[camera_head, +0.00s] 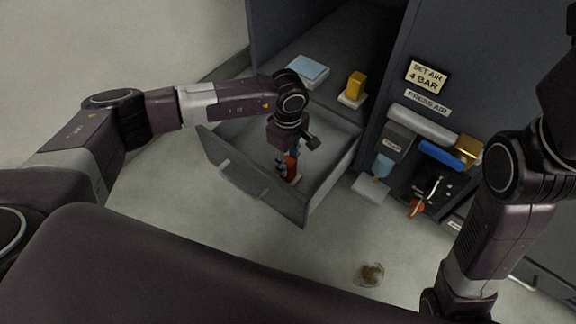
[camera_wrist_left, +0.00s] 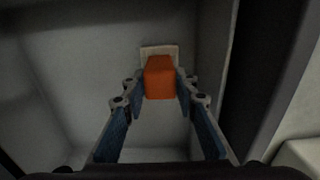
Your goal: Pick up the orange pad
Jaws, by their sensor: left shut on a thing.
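The orange pad (camera_wrist_left: 159,78) is a small orange block with a pale base plate (camera_wrist_left: 173,50) behind it in the left wrist view. It stands inside the open grey drawer (camera_head: 247,187). My left gripper (camera_wrist_left: 160,84) reaches down into the drawer and is shut on the orange pad, one finger on each side. In the head view the pad (camera_head: 292,168) shows partly beside the left gripper (camera_head: 288,166), whose fingers hide some of it. My right arm shows at the right, but its gripper is not in view.
A light blue pad (camera_head: 307,68) and a yellow block on a pale base (camera_head: 355,87) sit on the surface behind the drawer. A panel of fittings with a blue cylinder (camera_head: 441,153) is to the right. Drawer walls surround the left gripper closely.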

